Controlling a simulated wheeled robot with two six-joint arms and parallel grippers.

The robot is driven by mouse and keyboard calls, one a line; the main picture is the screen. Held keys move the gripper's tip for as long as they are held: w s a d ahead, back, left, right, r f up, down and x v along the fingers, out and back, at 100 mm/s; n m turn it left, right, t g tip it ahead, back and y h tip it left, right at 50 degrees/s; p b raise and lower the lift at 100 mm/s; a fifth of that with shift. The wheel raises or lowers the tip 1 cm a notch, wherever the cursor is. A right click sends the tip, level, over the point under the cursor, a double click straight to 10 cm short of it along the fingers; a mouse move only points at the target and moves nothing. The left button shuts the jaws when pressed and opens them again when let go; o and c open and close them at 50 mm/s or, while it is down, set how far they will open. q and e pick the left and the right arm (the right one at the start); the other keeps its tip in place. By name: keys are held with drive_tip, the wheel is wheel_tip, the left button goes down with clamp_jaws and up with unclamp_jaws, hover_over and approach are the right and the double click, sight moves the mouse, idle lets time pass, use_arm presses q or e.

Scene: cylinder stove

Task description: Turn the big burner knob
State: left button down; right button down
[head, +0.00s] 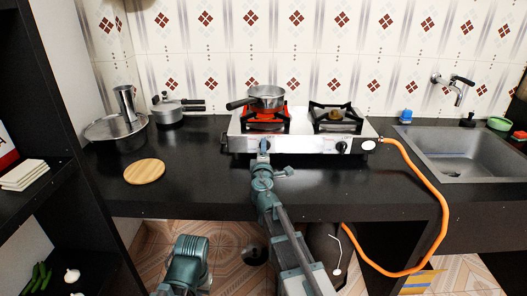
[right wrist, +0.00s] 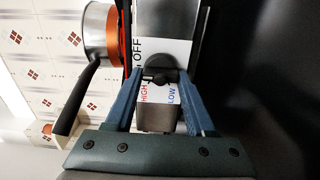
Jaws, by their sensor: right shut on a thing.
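The silver two-burner stove (head: 310,143) stands on the black counter, with one black knob (head: 342,147) visible at its front right. My right gripper (head: 264,146) is at the stove's front left, covering the other knob in the head view. In the right wrist view, my right gripper's blue fingers (right wrist: 161,76) are on both sides of that black knob (right wrist: 160,63), shut on it. OFF, HIGH and LOW labels show around the knob. The left burner (head: 268,113) glows red-orange under a steel saucepan (head: 266,96). My left gripper is not in view; only part of my left arm shows.
An orange hose (head: 432,190) runs from the stove's right side down past the counter edge. A round wooden board (head: 144,172), a pressure cooker (head: 168,110) and a large pot (head: 115,135) are at left. A sink (head: 455,152) is at right. The counter before the stove is clear.

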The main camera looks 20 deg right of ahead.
drive_tip(key=shift+c, duration=1.2)
unclamp_jaws()
drive_tip(key=shift+s, duration=0.15)
drive_tip(key=v, duration=1.3)
drive_tip(key=shift+s+a, duration=0.1)
drive_tip(key=shift+s, duration=0.1)
